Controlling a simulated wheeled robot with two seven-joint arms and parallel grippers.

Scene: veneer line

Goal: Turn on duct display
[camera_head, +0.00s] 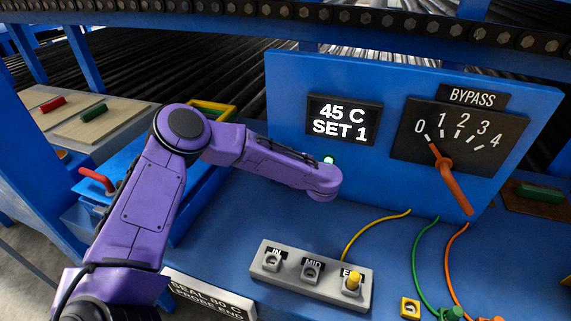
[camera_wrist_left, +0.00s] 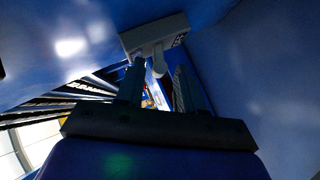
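The duct display (camera_head: 343,120) on the upright blue panel is lit and reads "45 C SET 1". A small green light (camera_head: 329,160) glows on the panel below it, just above the end of my purple left arm. In the head view that arm reaches in from the left and its end is close to the panel; its fingers are hidden there. In the left wrist view my left gripper (camera_wrist_left: 160,88) has its two fingers apart with nothing held between them. My right gripper is not in view.
A bypass dial (camera_head: 450,137) with an orange pointer (camera_head: 452,180) is right of the display. A grey socket block (camera_head: 310,276) labelled IN, MID and END has a yellow plug (camera_head: 352,279) in END. Yellow, green and orange cables cross the bench. A red handle (camera_head: 97,180) stands at left.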

